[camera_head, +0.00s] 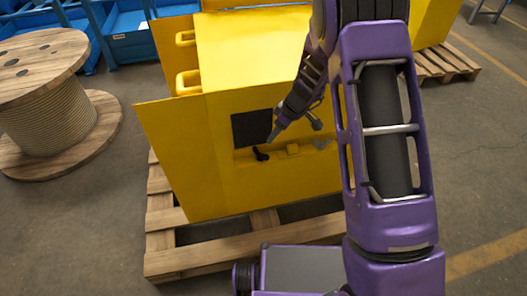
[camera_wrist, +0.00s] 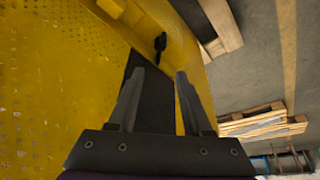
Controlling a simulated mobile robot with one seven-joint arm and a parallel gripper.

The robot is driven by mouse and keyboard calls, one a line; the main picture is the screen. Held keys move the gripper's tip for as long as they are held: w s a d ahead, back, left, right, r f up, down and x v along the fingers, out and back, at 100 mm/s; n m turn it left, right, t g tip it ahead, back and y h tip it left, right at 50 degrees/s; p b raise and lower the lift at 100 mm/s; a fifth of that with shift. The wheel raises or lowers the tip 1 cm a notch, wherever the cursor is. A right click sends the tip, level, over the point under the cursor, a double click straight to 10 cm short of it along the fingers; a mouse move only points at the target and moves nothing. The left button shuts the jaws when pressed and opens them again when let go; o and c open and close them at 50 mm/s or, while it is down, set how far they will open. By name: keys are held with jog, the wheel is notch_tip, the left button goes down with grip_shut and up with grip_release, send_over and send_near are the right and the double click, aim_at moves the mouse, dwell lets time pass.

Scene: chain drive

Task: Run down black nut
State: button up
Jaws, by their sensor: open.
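No part shows clearly as the black nut. A small black part (camera_head: 261,154) sits on the ledge of the yellow housing (camera_head: 180,150); it is too small to tell whether it is the nut. A small black part also shows in the wrist view (camera_wrist: 160,43), just beyond my fingertips. My gripper (camera_wrist: 159,72) is open, with nothing visible between its fingers. In the head view my gripper (camera_head: 273,136) is in front of the dark square panel (camera_head: 250,129), just above the ledge. The panel also shows behind the fingers in the wrist view (camera_wrist: 155,105).
A yellow block (camera_head: 292,149) and a grey part (camera_head: 322,144) sit on the ledge, right of the black part. The housing stands on a wooden pallet (camera_head: 190,256). A cable spool (camera_head: 50,115) stands at left, with blue bins (camera_head: 128,45) behind.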

aim_at(261, 154)
jog(key=b+x, duration=0.1)
jog(key=x, duration=1.1)
jog(key=shift+f, duration=0.35)
grip_shut()
